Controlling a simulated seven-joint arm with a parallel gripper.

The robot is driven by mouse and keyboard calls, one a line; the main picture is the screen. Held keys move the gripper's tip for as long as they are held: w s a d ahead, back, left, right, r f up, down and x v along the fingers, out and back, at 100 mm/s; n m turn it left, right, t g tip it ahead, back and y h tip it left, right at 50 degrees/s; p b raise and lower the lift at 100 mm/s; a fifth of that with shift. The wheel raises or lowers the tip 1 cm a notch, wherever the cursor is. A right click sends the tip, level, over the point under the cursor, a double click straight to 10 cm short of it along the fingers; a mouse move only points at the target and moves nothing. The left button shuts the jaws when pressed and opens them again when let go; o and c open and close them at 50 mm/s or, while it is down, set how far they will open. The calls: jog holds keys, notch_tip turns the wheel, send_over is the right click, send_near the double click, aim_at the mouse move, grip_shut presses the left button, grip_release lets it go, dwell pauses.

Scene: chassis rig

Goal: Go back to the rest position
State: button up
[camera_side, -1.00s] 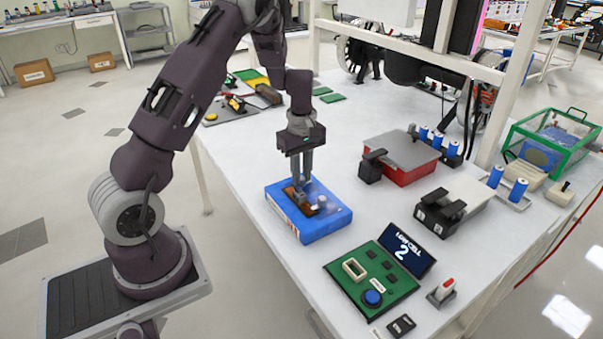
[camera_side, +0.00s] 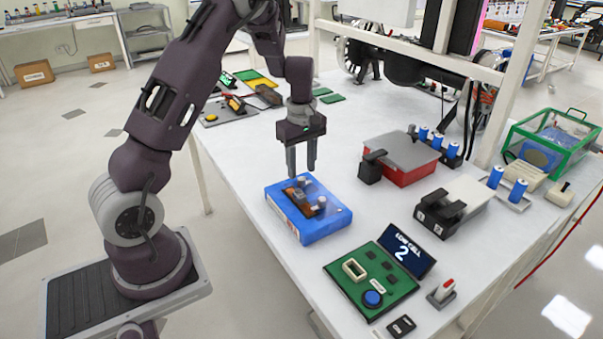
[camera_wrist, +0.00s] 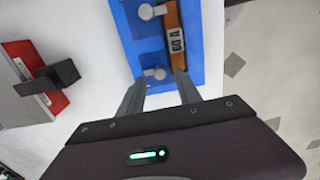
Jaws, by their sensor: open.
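My gripper (camera_side: 301,171) is open and empty. It points down and hangs a little above the blue block (camera_side: 328,226) in the side view. In the wrist view the two fingers of my gripper (camera_wrist: 159,92) reach towards the near edge of the blue block (camera_wrist: 140,57). The fingers are apart from the part in the side view.
A green board (camera_side: 395,293) with a blue button and a display (camera_side: 406,252) reading "LOW CELL 2" lie in front. A red box with a grey lid (camera_side: 405,157) and a white box (camera_side: 462,195) with black clamps stand right.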

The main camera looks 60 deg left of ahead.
notch_tip(320, 180, up, 4)
jog(key=shift+r, duration=0.15)
jog(key=shift+d+r, duration=0.25)
jog(key=shift+r, duration=0.05)
jog(key=s+d+r+m+t+h, duration=0.1)
jog(key=s+d+r+m+t, duration=0.2)
jog(key=s+d+r+m, duration=0.95)
jog(key=s+d+r+m+t, duration=0.1)
jog(key=s+d+m, duration=0.1)
jog(key=s, duration=0.3)
jog(key=s+d+r+m+t+y, duration=0.1)
jog(key=s+d+m, duration=0.2)
jog(key=s+d, duration=0.1)
jog(key=shift+s+m+t, duration=0.3)
jog(key=shift+s+m, duration=0.05)
jog(key=shift+s, duration=0.55)
jog(key=shift+d+r, duration=0.1)
